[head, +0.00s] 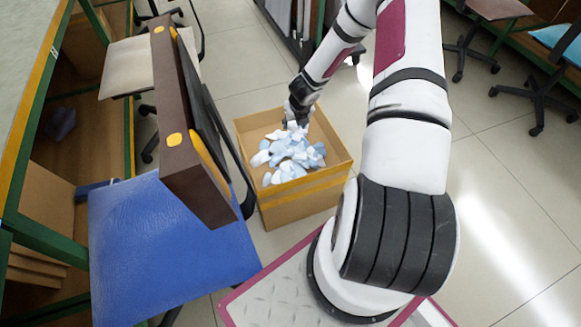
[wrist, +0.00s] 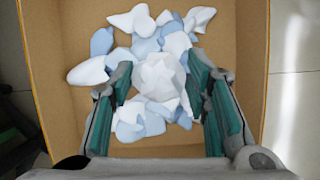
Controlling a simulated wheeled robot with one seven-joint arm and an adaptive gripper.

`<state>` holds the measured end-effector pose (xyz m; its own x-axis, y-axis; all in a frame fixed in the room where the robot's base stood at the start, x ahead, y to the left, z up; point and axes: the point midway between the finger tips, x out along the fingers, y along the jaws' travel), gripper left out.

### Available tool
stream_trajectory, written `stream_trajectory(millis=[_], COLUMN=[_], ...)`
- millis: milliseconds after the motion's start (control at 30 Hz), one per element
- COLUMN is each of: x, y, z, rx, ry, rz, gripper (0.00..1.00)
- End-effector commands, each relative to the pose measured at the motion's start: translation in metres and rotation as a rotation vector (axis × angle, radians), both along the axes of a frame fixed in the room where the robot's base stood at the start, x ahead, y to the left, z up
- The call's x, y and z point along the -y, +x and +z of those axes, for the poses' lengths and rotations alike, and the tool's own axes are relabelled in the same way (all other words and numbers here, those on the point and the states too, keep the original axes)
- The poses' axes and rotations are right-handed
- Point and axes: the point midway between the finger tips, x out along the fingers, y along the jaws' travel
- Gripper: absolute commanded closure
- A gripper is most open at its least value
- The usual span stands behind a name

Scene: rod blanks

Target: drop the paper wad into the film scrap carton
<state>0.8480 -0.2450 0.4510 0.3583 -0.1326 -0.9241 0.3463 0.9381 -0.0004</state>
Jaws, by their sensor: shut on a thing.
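The paper wad (wrist: 160,77) is a white, crumpled, faceted ball. In the wrist view it sits between the two fingers of my gripper (wrist: 160,82), which is shut on it. The film scrap carton (head: 328,176) is an open brown box on the floor, and its inside also shows in the wrist view (wrist: 60,25). My gripper (head: 297,121) is over the carton's opening, above the scraps. Whether the wad touches the scraps below it I cannot tell. In the head view the wad is hard to tell from the scraps.
White and pale blue scraps (head: 289,160) lie heaped in the carton. A blue chair (head: 165,245) stands to its left, with a brown chair or board part (head: 190,130) above it. Clear tiled floor (head: 490,190) lies to the right.

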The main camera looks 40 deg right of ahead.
Motion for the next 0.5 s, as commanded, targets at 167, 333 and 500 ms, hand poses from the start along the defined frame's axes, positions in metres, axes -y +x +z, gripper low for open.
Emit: stream_trajectory(millis=[167,333,500], x=[0.0001,0.0000,-0.0001], y=[0.0004,0.0004,0.0003], z=[-0.0025,-0.0021,-0.0022], rx=[0.001,0.001,0.001], ry=[0.000,0.000,0.000], rz=[0.000,0.000,0.000], gripper=[0.68,0.45,0.33])
